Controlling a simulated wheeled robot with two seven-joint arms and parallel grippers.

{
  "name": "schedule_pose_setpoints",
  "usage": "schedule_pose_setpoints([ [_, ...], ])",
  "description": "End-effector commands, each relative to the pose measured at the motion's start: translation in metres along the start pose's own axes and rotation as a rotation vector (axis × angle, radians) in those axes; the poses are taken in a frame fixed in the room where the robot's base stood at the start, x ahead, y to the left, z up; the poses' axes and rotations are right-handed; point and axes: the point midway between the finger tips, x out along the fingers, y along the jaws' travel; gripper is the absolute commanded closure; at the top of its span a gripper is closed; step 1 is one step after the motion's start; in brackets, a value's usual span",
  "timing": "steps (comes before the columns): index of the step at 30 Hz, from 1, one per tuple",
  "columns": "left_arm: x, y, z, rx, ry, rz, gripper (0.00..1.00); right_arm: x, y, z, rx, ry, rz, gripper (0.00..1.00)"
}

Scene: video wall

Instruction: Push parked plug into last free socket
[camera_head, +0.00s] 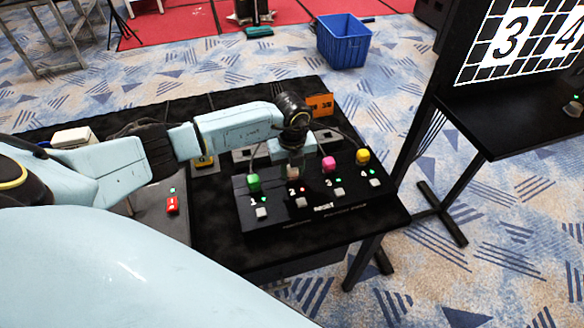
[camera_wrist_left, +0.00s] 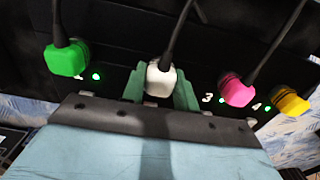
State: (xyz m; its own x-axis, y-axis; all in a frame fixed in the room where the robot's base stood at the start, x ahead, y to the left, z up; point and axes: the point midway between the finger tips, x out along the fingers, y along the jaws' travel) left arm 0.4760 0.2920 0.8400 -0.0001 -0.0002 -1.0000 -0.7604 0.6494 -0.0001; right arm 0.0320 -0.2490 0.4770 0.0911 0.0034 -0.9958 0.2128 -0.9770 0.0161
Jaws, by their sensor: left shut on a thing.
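The black socket panel (camera_head: 320,208) lies on the dark table, with a row numbered 1 to 4. A green plug (camera_head: 253,182) stands at 1, a pink plug (camera_head: 328,163) at 3 and a yellow plug (camera_head: 362,156) at 4. My left gripper (camera_head: 293,165) is over position 2. In the left wrist view its green fingers are shut on a white plug (camera_wrist_left: 160,78) with a black cable. The light by 2 is red; those by 1, 3 and 4 are green. The white plug's lower end is hidden, so its seating cannot be told. My right gripper is out of view.
An orange sign (camera_head: 320,104) stands behind the panel. A red button (camera_head: 172,204) is on a grey box to the left. A black stand with a screen (camera_head: 520,45) is at the right. A blue crate (camera_head: 343,42) sits on the floor behind. Cables arch behind the plugs.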

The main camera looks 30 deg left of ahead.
Motion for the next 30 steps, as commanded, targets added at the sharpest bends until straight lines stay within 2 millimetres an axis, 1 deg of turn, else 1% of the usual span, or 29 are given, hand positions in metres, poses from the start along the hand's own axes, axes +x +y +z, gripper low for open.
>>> schedule_pose_setpoints([
  [8, 0.0062, -0.0002, -0.0001, 0.000, 0.000, -0.001, 0.93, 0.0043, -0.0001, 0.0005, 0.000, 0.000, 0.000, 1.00],
  [9, 0.0061, -0.0003, -0.0001, 0.000, 0.000, -0.001, 0.68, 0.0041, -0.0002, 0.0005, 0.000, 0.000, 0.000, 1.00],
  [14, 0.0056, -0.0002, -0.0001, 0.000, 0.000, 0.000, 0.47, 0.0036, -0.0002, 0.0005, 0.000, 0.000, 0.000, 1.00],
  [15, 0.0056, -0.0002, -0.0001, 0.000, 0.000, 0.000, 0.45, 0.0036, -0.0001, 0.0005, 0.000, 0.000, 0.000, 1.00],
  [20, 0.0056, -0.0001, -0.0001, 0.000, 0.000, 0.000, 0.45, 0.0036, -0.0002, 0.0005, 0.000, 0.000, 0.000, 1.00],
  [26, 0.0057, 0.0000, -0.0001, 0.000, 0.000, 0.000, 0.20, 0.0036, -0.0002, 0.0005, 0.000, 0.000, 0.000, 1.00],
  [30, 0.0057, 0.0000, -0.0001, 0.000, 0.000, 0.000, 0.20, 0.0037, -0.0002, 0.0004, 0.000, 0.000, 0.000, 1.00],
])
